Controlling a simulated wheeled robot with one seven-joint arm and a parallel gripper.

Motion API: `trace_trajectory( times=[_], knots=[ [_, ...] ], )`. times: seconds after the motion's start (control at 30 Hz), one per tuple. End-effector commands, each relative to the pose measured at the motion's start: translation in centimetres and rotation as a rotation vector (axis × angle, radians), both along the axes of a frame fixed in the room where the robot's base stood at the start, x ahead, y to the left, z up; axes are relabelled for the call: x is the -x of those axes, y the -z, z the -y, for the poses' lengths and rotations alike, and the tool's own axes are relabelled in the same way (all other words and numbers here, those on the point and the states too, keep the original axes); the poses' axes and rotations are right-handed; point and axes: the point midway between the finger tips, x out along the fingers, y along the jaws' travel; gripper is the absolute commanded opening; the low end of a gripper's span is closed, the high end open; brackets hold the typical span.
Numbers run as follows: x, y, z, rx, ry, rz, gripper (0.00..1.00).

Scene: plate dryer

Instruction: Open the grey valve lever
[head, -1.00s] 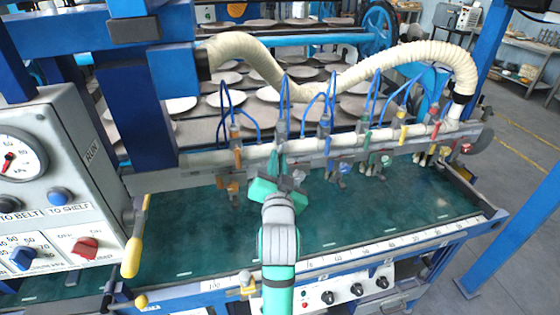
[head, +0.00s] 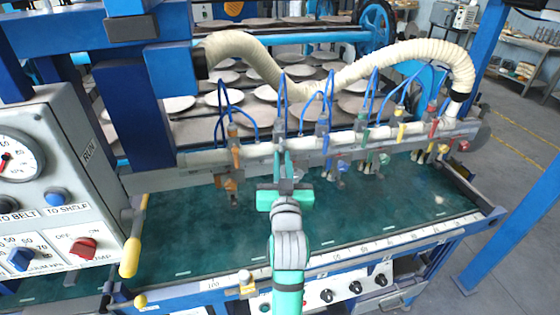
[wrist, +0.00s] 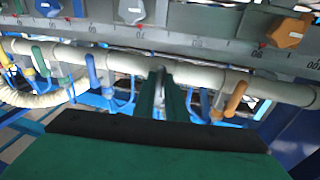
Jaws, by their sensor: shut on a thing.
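The grey valve lever (wrist: 158,73) sits on the cream pipe (wrist: 125,62), between the orange lever (wrist: 235,100) and the blue lever (wrist: 92,70). My gripper (wrist: 160,88) is shut on it, with the green fingers on either side. Only a small grey part of the lever shows at the fingertips; the rest is hidden. In the head view my gripper (head: 285,160) reaches up to the pipe from the front, below the grey valve body (head: 281,127). How far the lever is turned cannot be told.
An orange valve (head: 234,133) stands close to the left of my gripper, and a blue valve (head: 323,125) to the right. More coloured valves follow along the pipe. Coloured suction heads hang below over the green belt (head: 390,215). A control panel (head: 60,190) stands at left.

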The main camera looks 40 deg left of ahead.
Motion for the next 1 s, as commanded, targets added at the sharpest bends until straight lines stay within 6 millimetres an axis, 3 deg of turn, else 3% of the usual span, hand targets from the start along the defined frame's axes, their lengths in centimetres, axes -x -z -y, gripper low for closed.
trace_trajectory(
  times=[0.63, 0.67, 0.73, 1.0],
  knots=[
    [-0.14, 0.0, 0.18, 0.042, 0.001, 0.05, 0.0],
    [-0.14, 0.01, 0.16, 0.042, 0.001, 0.05, 0.16],
    [-0.12, 0.01, 0.12, 0.042, 0.0, 0.05, 0.3],
    [-0.15, 0.04, 0.19, 0.042, 0.001, 0.049, 0.3]
  ],
)
